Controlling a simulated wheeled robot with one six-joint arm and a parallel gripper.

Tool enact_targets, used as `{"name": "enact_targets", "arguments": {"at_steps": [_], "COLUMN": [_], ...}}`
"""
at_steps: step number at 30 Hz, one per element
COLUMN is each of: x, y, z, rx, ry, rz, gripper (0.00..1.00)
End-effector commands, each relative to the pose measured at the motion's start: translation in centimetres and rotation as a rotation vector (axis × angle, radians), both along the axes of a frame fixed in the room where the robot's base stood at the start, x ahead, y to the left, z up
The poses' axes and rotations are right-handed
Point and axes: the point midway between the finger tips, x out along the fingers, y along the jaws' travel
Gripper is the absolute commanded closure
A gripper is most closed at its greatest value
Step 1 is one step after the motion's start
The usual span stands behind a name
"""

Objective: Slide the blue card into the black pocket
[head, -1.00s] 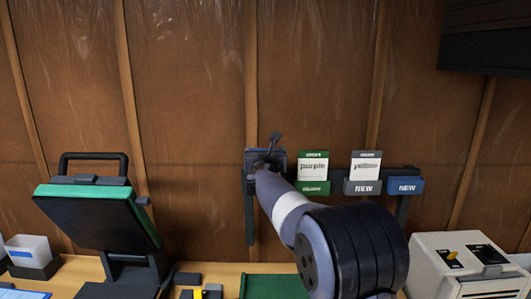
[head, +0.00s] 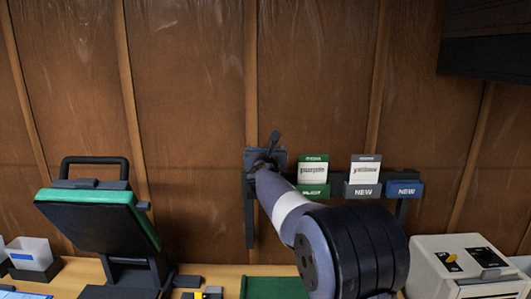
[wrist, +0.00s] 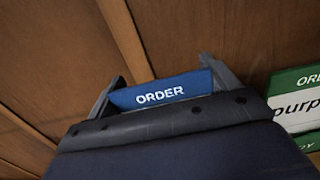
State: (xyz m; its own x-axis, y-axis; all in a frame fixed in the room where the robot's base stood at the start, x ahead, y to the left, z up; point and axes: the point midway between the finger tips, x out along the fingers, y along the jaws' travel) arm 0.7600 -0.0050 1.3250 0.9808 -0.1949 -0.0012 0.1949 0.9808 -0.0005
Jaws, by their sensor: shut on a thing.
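The blue card (wrist: 162,91) shows in the wrist view as a blue strip lettered ORDER, between the two fingers of my gripper (wrist: 165,87). The rest of the card is hidden. In the head view my gripper (head: 268,160) is at the left end of the dark wall rail (head: 249,215), left of the green pocket. A dark panel (head: 280,156) shows behind the gripper; I cannot tell whether it is the card or a pocket. I cannot make out the black pocket, nor whether the card touches it.
On the rail to the right are a green pocket (head: 314,191) and a grey pocket (head: 362,191), each with a white card, and a blue pocket (head: 405,189). A green-edged stand (head: 98,222) is left, a beige box (head: 465,268) right. The wall between stand and rail is clear.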

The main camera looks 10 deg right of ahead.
Motion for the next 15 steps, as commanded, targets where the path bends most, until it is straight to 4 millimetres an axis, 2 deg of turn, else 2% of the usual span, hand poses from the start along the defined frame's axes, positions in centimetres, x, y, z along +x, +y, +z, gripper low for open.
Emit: {"name": "enact_targets", "arguments": {"at_steps": [15], "x": [0.0], "y": [0.0], "z": [2.9], "rx": [0.001], "ry": [0.000], "rz": [0.000], "gripper": [0.24]}}
